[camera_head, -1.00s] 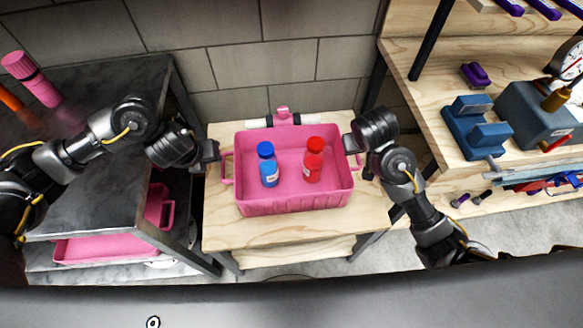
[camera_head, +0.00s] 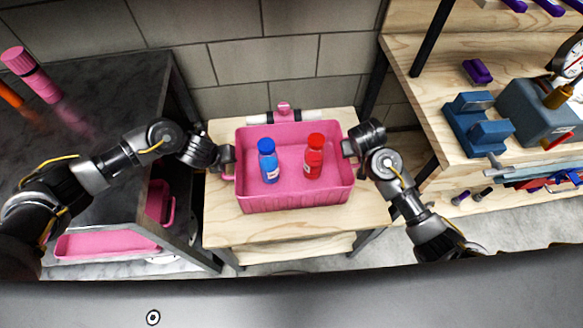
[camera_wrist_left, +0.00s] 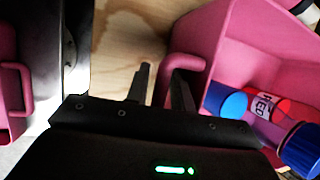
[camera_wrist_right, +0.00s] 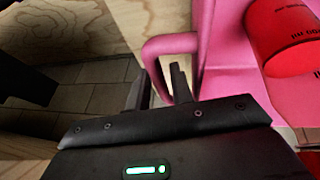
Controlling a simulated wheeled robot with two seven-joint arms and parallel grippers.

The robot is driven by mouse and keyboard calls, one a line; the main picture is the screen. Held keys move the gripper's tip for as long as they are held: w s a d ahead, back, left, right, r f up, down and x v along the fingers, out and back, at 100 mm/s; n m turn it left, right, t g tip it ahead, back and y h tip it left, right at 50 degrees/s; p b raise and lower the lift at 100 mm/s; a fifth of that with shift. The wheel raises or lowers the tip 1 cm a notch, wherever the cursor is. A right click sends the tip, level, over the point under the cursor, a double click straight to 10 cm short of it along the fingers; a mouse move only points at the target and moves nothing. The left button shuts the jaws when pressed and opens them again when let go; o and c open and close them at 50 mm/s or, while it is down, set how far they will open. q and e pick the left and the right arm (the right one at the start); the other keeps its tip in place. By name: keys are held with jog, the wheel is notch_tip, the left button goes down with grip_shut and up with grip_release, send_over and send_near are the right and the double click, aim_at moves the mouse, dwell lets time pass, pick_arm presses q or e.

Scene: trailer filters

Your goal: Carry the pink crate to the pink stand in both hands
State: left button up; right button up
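The pink crate (camera_head: 295,200) sits on a small wooden stand (camera_head: 280,232), with a blue bottle (camera_head: 268,162) and a red bottle (camera_head: 314,157) upright inside. The stand has a pink fitting (camera_head: 284,112) at its back edge; no all-pink stand shows. My left gripper (camera_head: 229,162) is at the crate's left handle; in the left wrist view its fingers (camera_wrist_left: 162,88) stand apart on either side of the handle (camera_wrist_left: 188,62). My right gripper (camera_head: 347,152) is at the right handle; in the right wrist view its parted fingers (camera_wrist_right: 160,88) straddle the handle (camera_wrist_right: 168,44). Contact with the handles is unclear.
A dark table (camera_head: 100,110) stands at left with a pink bottle (camera_head: 35,78) on top and another pink container (camera_head: 105,243) below. A wooden workbench (camera_head: 425,85) with a blue vise (camera_head: 475,125) stands at right. A block wall (camera_head: 230,60) is behind.

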pick_arm(q)
jog(key=shift+f, duration=0.1)
pick_arm(e)
jog(key=shift+f, duration=0.1)
jog(key=shift+c, duration=0.2)
pick_arm(q)
grip_shut()
pick_arm(e)
grip_shut()
pick_arm(q)
jog(key=shift+w+r, duration=0.1)
jog(key=shift+r, duration=0.15)
pick_arm(e)
jog(key=shift+w+r, duration=0.1)
jog(key=shift+r, duration=0.15)
